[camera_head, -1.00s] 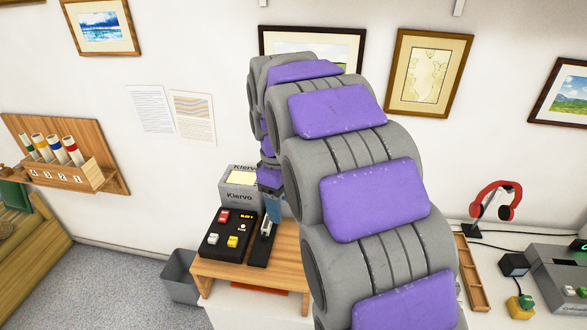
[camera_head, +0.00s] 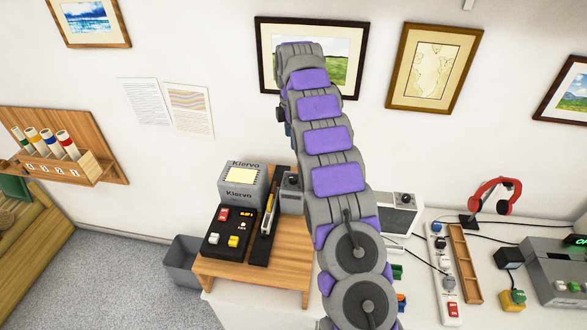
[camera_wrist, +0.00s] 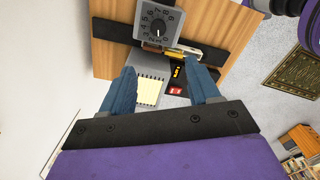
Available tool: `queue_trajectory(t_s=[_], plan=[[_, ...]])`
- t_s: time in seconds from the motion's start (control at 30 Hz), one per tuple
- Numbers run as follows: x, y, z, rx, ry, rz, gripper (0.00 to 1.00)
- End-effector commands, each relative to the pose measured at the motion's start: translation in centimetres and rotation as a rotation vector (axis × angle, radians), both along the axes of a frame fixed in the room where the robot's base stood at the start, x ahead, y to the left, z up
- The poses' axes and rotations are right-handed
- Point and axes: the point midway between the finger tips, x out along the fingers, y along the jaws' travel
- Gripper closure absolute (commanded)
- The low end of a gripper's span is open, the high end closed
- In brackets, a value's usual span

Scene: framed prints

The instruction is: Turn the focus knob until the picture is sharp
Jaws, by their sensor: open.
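A dark dial (camera_wrist: 157,24) with a pointer and a ring of numerals faces me at the top of the wrist view. In the head view a dark knob (camera_head: 292,181) sits on a small grey box (camera_head: 291,200) beside the black slider strip. No label tells which is the focus knob. My gripper (camera_wrist: 167,82) has its blue fingers spread and empty, apart from the dial. In the head view its fingers are mostly hidden behind my arm.
A grey Klervo box (camera_head: 241,192) with a lit cream panel and a black button panel (camera_head: 228,232) stand on a wooden table (camera_head: 282,264). Right are a power strip (camera_head: 447,270), wooden tray (camera_head: 466,263) and red headphones (camera_head: 497,192). Framed prints hang behind.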

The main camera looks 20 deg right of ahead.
Motion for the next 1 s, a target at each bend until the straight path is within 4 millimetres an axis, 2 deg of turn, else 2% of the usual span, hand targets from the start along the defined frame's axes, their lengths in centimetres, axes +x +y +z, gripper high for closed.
queue_trajectory(t_s=[0.27,0.5,0.67,1.0], plan=[[0.4,-0.4,-1.0,0.003,-0.001,0.026,0.39],[0.3,-0.4,-3.5,0.003,0.0,0.025,0.39],[0.3,-0.4,-6.2,0.003,0.002,0.025,0.39],[0.3,-0.3,-13.0,0.005,0.004,0.025,0.39]])
